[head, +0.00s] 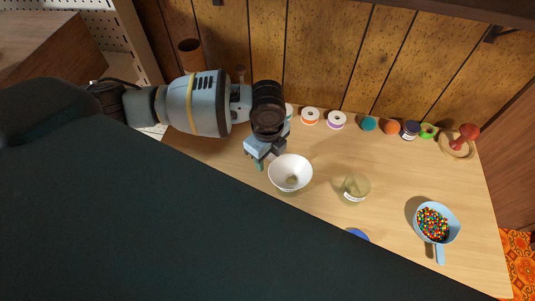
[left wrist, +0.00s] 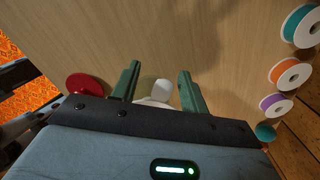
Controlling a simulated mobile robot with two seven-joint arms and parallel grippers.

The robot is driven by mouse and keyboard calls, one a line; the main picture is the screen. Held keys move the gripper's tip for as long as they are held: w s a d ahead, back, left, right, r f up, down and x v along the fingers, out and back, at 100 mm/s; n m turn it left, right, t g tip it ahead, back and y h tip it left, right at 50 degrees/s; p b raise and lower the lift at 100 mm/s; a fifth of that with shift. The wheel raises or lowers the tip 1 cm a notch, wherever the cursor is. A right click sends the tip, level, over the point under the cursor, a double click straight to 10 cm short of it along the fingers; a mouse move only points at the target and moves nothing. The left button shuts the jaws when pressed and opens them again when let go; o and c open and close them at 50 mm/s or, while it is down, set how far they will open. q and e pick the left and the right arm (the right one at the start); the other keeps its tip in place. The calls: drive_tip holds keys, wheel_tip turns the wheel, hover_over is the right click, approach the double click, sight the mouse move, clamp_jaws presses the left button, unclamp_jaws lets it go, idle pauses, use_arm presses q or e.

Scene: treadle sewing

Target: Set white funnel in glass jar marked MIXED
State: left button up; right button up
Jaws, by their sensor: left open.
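The white funnel (head: 290,172) sits on the wooden table, wide mouth up, in the middle of the head view. A glass jar (head: 358,187) with a pale label stands apart, to its right; the lettering is too small to read. My left gripper (head: 265,157) is open at the funnel's upper left edge, and nothing is clearly held. In the left wrist view the two green fingers (left wrist: 159,88) are spread, with a white shape beyond and between them, probably part of the funnel. My right gripper is not in view.
Spools (head: 310,116) and several small lidded or coloured items (head: 391,127) line the back wall. A blue scoop (head: 450,235) of coloured beads lies at right. A blue round thing (head: 357,233) is partly hidden by a large dark shape in front.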

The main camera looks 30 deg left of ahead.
use_arm(q)
wheel_tip(320, 180, up, 7)
drive_tip(key=shift+r+p, duration=0.1)
drive_tip(key=shift+p, duration=0.3)
drive_tip(key=shift+r, duration=0.3)
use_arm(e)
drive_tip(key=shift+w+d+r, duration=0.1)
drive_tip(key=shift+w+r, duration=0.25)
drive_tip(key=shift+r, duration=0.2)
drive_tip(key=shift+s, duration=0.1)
